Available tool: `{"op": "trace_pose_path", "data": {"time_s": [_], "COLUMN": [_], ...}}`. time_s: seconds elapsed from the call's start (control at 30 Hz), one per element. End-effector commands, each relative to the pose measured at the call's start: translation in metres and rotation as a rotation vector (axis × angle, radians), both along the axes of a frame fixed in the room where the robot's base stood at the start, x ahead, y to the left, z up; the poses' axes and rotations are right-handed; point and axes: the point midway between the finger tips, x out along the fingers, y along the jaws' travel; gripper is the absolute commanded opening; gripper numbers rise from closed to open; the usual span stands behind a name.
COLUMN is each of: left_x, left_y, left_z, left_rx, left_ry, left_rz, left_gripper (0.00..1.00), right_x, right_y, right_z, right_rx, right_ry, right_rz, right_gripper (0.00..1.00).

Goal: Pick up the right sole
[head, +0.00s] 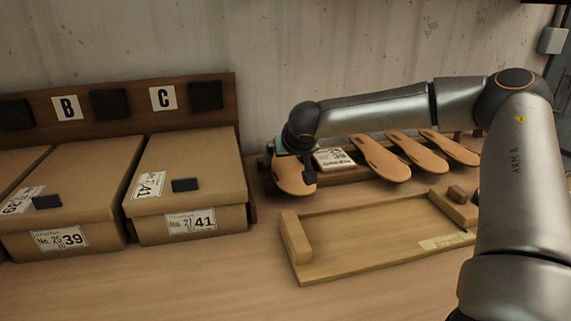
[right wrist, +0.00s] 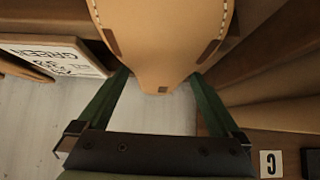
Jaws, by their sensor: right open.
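Several tan soles lie in a row on a low wooden rack along the wall in the head view. The leftmost sole (head: 294,180) is set apart from the other soles (head: 380,158) by a white card (head: 333,159). My right gripper (head: 290,164) is over the leftmost sole. In the right wrist view this sole (right wrist: 160,40) shows close up, its rounded end between the green fingers of my right gripper (right wrist: 159,82). The fingers are open, one on each side; whether they touch the sole I cannot tell. My left gripper is out of view.
A wooden tray-like fixture (head: 310,267) with raised end blocks lies on the bench in front of the soles. Cardboard boxes marked 39 (head: 95,195) and 41 (head: 215,165) stand at the left. The bench front is clear.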

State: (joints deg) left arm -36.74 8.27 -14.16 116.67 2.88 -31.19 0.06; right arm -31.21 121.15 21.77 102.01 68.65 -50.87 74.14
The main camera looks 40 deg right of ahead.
Motion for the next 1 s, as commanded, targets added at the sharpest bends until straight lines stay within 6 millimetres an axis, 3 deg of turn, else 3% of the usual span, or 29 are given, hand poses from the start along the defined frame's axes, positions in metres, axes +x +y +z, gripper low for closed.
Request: {"op": "trace_pose_path", "data": {"time_s": [0.17,0.77,1.0], "left_x": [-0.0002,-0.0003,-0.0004], "left_y": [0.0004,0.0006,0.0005], "left_z": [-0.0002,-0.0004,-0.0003], "left_rx": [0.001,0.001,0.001], "left_ry": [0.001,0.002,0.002], "left_rz": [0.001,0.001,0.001], "left_gripper": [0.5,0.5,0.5], "right_x": [0.0002,-0.0001,0.0002], "right_y": [0.0001,0.0002,0.0002], "right_z": [0.0006,0.0007,0.0018], "right_rx": [0.0,0.001,0.0], "right_ry": [-0.001,-0.002,-0.002], "right_rz": [0.001,0.0,0.0], "right_gripper": [1.0,0.33,0.31]}}
